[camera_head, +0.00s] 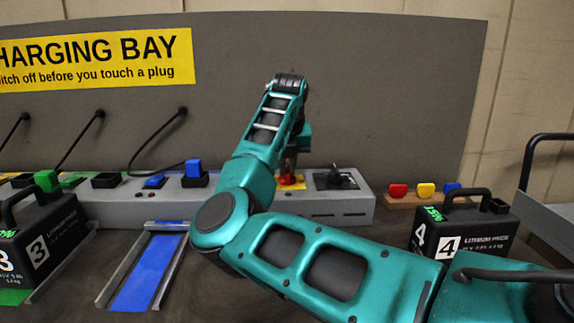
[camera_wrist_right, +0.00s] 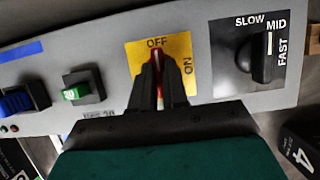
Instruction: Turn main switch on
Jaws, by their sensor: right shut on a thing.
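The main switch is a red handle (camera_wrist_right: 157,57) on a yellow plate (camera_wrist_right: 136,57) marked OFF at the top and ON at the right. In the right wrist view the handle points at OFF. My right gripper (camera_wrist_right: 159,82) is shut on the handle, with its dark fingers on both sides of it. In the head view my right gripper (camera_head: 289,162) reaches down to the red switch (camera_head: 287,179) on the grey console (camera_head: 340,208), and my arm hides part of the console. My left gripper is not in view.
A black speed knob (camera_wrist_right: 264,58) marked SLOW, MID, FAST sits right of the switch. Left of it are a green plug (camera_wrist_right: 76,93) and a blue plug (camera_wrist_right: 17,103). Battery 4 (camera_head: 480,240) stands at the right and battery 3 (camera_head: 40,245) at the left. A blue-floored bay (camera_head: 148,275) is empty.

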